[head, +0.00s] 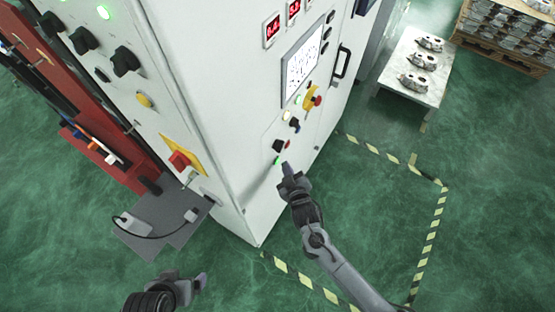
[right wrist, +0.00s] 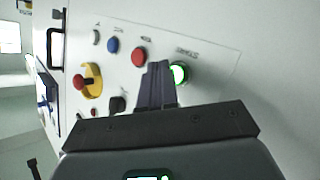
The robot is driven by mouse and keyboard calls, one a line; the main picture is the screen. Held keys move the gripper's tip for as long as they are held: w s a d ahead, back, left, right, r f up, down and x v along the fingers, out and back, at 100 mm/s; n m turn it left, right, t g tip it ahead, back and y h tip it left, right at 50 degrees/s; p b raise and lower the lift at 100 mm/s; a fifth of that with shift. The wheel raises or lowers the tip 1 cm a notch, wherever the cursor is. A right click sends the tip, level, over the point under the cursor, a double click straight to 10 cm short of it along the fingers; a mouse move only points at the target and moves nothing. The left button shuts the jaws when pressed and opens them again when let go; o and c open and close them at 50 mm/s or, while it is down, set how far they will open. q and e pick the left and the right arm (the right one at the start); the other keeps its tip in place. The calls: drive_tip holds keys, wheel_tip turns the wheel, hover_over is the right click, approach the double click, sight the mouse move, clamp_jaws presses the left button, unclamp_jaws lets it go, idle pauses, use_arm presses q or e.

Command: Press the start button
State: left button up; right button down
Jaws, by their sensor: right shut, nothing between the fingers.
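The start button (head: 277,160) is a small green button low on the white cabinet's front panel. In the right wrist view the green-lit button (right wrist: 180,73) sits just right of the fingertips, with part of its left side close to or behind them. My right gripper (head: 286,168) is shut and empty, its tips pointing at the panel beside the button. It also shows in the right wrist view (right wrist: 157,67). Whether the tips touch the button or panel I cannot tell. My left gripper (head: 201,282) is low over the floor, away from the cabinet; its finger opening is unclear.
Near the button are a red button (right wrist: 139,56), a blue button (right wrist: 112,45), a black knob (right wrist: 118,104) and a red emergency stop (right wrist: 83,83) on yellow. The cabinet (head: 215,100) has a screen (head: 302,63). A table (head: 407,88) with castings stands right.

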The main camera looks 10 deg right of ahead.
drive_tip(key=shift+d, duration=0.1)
drive_tip(key=s+d+p, duration=0.2)
drive_tip(key=s+d, duration=0.1)
drive_tip(key=shift+s+d+p, duration=0.2)
drive_tip(key=shift+s+p, duration=0.1)
drive_tip(key=shift+p, duration=0.1)
idle(0.4)
idle(0.5)
drive_tip(key=s+f, duration=0.3)
drive_tip(key=s, duration=0.1)
drive_tip(key=s+d+r+m+g, duration=0.1)
drive_tip(key=s+d+r+g, duration=0.1)
drive_tip(key=s+r+g, duration=0.3)
drive_tip(key=s+d+r+m+g, duration=0.2)
drive_tip(key=s+r+g, duration=0.3)
drive_tip(key=s, duration=0.9)
drive_tip(key=shift+d+r+m+g, duration=0.35)
drive_tip(key=shift+d+r, duration=0.3)
drive_tip(key=shift+r, duration=0.7)
